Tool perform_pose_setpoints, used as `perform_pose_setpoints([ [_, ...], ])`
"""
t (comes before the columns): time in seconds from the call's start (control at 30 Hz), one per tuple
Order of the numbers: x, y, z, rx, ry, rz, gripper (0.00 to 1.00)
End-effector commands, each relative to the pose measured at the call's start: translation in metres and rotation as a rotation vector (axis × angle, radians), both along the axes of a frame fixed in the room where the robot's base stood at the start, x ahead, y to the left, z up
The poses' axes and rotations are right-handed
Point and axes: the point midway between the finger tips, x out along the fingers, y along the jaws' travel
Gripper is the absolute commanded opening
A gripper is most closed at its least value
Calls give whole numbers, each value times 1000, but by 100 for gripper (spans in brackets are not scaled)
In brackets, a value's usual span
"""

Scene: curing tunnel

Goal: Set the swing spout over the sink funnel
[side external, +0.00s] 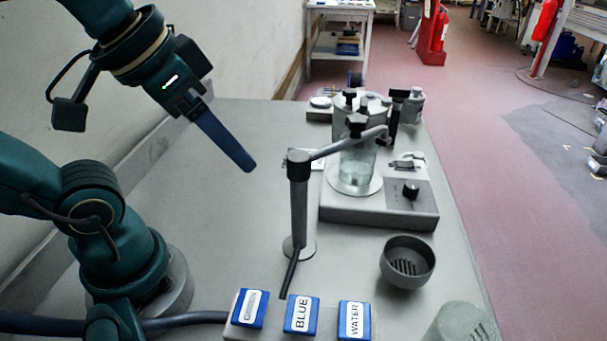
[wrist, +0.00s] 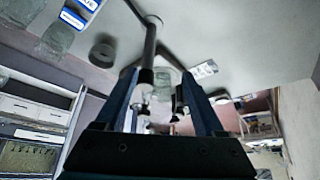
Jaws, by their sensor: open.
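The swing spout (side external: 330,146) is a grey tube on top of an upright post (side external: 299,210) with a dark cap. It points right and away, over or past the clear glass jar, well away from the funnel. It also shows in the wrist view (wrist: 150,45). The sink funnel (side external: 407,264) is a dark grey round bowl with a slotted bottom, right of the post and nearer the camera. It shows as a dark ring in the wrist view (wrist: 102,54). My gripper (side external: 248,165) is open and empty, above the bench and left of the post; its fingers show in the wrist view (wrist: 160,74).
The glass jar (side external: 357,170) with a black knob stands on a grey hotplate unit (side external: 380,211). More lidded vessels (side external: 373,108) stand behind. Blue-labelled blocks (side external: 301,315) and a translucent cup (side external: 462,324) are at the near edge. The bench left of the post is clear.

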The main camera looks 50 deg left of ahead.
Motion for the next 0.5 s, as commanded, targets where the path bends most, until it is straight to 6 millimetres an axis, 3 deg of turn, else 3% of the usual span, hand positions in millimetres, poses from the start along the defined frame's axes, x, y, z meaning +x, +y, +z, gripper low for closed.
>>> perform_pose_setpoints([
  [0.3, -1, 0, -50, -4, 7, 3, 71],
  [0.5, -3, 0, -52, -51, 19, 91, 71],
])
